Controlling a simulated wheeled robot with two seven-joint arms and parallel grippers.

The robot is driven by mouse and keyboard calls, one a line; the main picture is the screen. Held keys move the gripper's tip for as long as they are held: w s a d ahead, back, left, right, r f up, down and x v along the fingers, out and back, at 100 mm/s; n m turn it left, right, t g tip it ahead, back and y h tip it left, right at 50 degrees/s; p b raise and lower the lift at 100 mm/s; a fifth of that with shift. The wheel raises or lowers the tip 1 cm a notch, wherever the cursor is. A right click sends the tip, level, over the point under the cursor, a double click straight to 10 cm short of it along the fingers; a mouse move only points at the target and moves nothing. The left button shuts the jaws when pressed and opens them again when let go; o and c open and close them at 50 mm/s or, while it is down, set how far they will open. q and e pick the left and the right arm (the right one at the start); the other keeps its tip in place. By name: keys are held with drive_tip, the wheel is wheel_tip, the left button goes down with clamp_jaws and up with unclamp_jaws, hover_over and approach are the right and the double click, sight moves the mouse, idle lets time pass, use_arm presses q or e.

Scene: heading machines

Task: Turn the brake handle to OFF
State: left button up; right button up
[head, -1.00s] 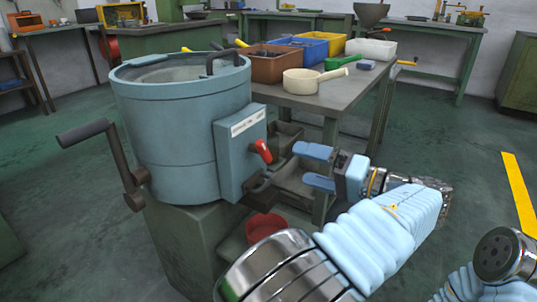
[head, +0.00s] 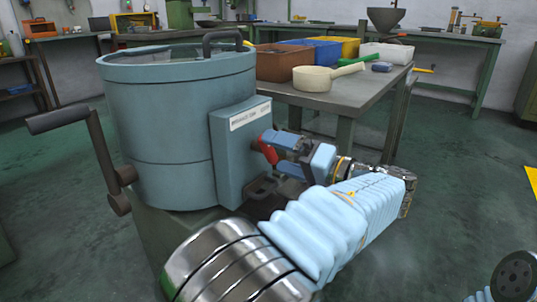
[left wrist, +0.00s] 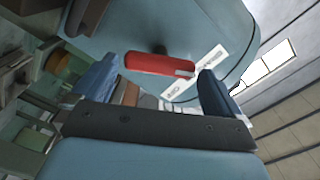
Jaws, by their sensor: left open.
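The red brake handle (head: 268,152) sits on the front of a blue-grey box (head: 232,160) on the side of a large round drum (head: 165,130). A white label plate (head: 250,117) is above the handle; its lettering is too small to read surely. My left gripper (head: 280,152) is open, with its fingertips close to the handle. In the left wrist view the red handle (left wrist: 160,65) lies across the space between the two blue fingers (left wrist: 155,88). I cannot tell whether a finger touches it.
A crank (head: 85,130) sticks out at the drum's left.

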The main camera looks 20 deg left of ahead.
sight(273, 151)
use_arm(q)
drive_tip(key=shift+x, duration=1.85)
